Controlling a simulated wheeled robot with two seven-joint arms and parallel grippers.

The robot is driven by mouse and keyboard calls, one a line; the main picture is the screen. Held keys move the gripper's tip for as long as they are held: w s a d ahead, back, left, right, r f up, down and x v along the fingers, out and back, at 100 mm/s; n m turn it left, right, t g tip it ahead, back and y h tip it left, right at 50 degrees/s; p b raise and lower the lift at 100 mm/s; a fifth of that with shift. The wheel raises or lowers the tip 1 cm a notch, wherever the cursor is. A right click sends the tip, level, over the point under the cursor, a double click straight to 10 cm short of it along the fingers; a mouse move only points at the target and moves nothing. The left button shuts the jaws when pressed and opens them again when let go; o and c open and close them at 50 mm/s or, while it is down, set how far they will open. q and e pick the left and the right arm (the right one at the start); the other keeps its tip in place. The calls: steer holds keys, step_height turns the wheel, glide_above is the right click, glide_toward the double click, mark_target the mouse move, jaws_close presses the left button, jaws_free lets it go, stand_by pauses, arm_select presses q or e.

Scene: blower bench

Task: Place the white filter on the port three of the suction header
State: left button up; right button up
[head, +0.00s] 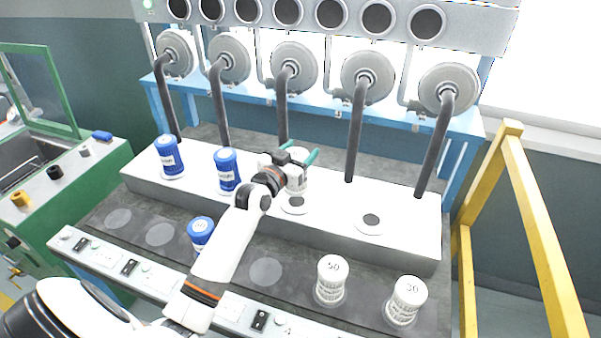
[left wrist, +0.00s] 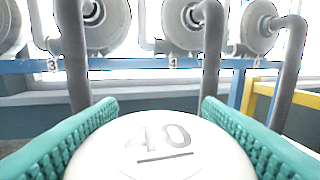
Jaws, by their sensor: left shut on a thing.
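My left gripper (head: 299,157) is shut on a white filter (head: 297,182), with its teal fingers on either side of the lid. In the left wrist view the white lid (left wrist: 160,145) reads 40 and sits between both fingers. The filter is upright over the white suction header (head: 330,215). Below it, the third port from the left (head: 294,204) shows its dark hole, so the filter appears raised above it. Blue filters stand on the first port (head: 168,158) and the second port (head: 227,170). The fourth port (head: 371,220) is empty. My right gripper is not in view.
Dark pipes with round blowers (head: 293,66) rise behind the header. In front, a dark shelf holds a blue filter (head: 201,232), a white filter (head: 331,280) and another white filter (head: 406,300). A yellow frame (head: 540,230) stands right; a green machine (head: 60,190) stands left.

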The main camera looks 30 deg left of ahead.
arm_select(q)
steer(key=shift+f, duration=0.45)
step_height(320, 180, down, 3)
steer(key=shift+w+f, duration=0.1)
steer(key=shift+f, duration=0.4)
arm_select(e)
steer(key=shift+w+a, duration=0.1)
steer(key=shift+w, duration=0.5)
arm_select(q)
steer(key=shift+f, duration=0.1)
steer(key=o, duration=1.4)
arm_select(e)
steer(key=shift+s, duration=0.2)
